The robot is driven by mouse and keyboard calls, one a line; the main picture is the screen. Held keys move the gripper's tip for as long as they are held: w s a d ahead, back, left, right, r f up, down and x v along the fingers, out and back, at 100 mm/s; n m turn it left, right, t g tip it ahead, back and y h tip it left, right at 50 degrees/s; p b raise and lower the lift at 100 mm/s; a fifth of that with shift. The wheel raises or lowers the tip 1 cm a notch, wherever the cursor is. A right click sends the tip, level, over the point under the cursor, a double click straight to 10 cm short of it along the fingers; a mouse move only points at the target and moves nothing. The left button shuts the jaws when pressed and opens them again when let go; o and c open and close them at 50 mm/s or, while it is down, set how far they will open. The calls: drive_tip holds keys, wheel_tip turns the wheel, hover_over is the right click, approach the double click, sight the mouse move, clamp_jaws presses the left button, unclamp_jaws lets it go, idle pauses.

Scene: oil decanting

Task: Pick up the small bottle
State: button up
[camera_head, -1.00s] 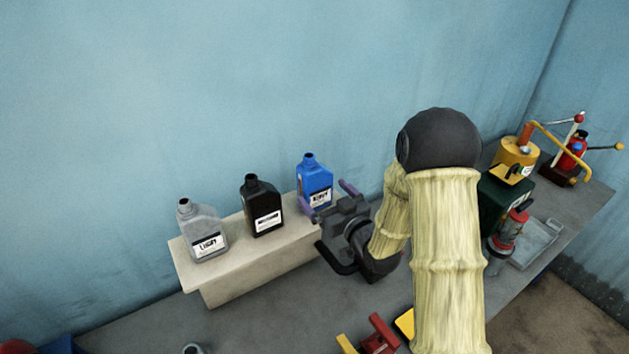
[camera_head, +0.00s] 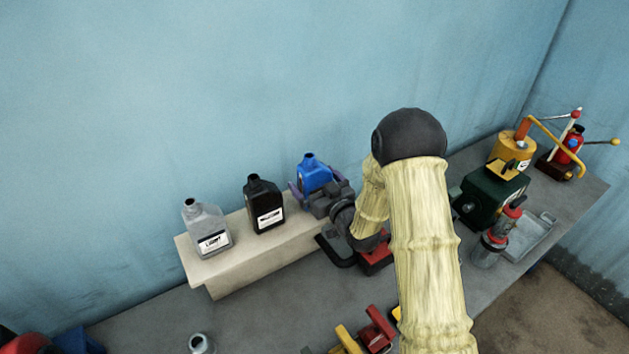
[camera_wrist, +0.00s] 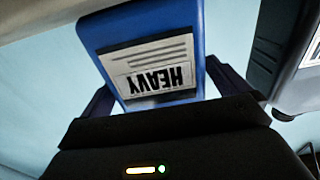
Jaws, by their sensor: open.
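A blue bottle (camera_head: 315,173) with an open neck stands at the right end of the pale raised shelf (camera_head: 245,273). My gripper (camera_head: 318,184) is at this bottle, open, with one finger on each side of its body. In the wrist view the blue bottle (camera_wrist: 150,60) fills the space between the fingers, its white "HEAVY" label facing the palm and upside down in the picture. Whether the fingers touch it, I cannot tell. A black bottle (camera_head: 263,203) and a grey bottle (camera_head: 207,230) marked "LIGHT" stand to its left.
A grey open neck (camera_head: 200,344) shows at the bottom edge. Red and yellow items (camera_head: 365,335) lie near the front. A dark green machine (camera_head: 490,200), a clear red-topped container (camera_head: 490,247) and a grey tray (camera_head: 530,238) stand at right. The blue wall is close behind the shelf.

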sight(315, 163)
idle(0.4)
drive_tip(key=c, duration=1.4)
drive_tip(key=shift+o, duration=0.2)
drive_tip(key=shift+r, duration=0.2)
wheel_tip(315, 163, up, 10)
drive_tip(key=b, duration=0.4)
drive_tip(key=shift+f, duration=0.1)
